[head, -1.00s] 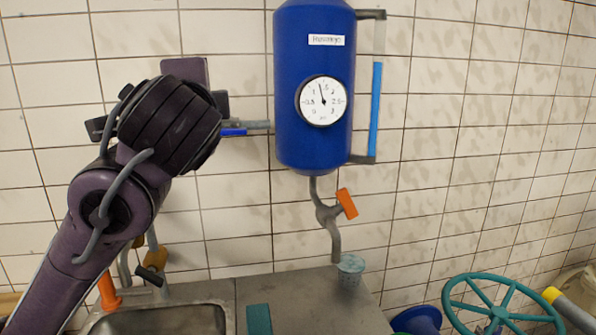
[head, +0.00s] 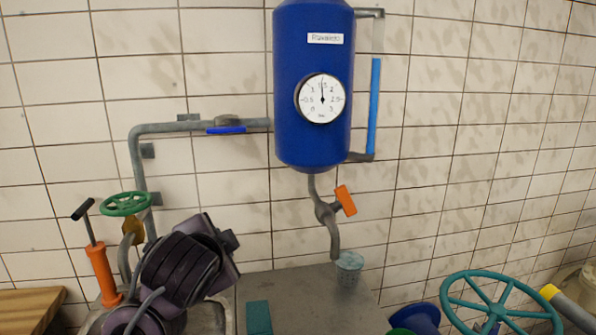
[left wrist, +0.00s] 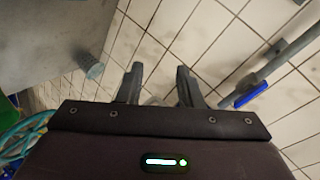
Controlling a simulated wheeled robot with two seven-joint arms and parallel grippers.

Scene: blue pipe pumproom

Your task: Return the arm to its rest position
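My left arm's dark purple wrist shows low in the head view, in front of the sink at the lower left. My left gripper (left wrist: 160,84) shows in the left wrist view with its two dark fingers apart and nothing between them. Tiled wall lies beyond the fingers. In the head view the fingers are hidden behind the wrist. My right gripper is not in view.
A blue tank (head: 313,130) with a gauge (head: 320,98) hangs on the wall. A pipe with a blue-handled valve (head: 226,130) joins it. An orange pump (head: 103,274), green handwheel (head: 124,204), cup (head: 349,267), and teal wheel (head: 502,303) stand around the counter (head: 305,305).

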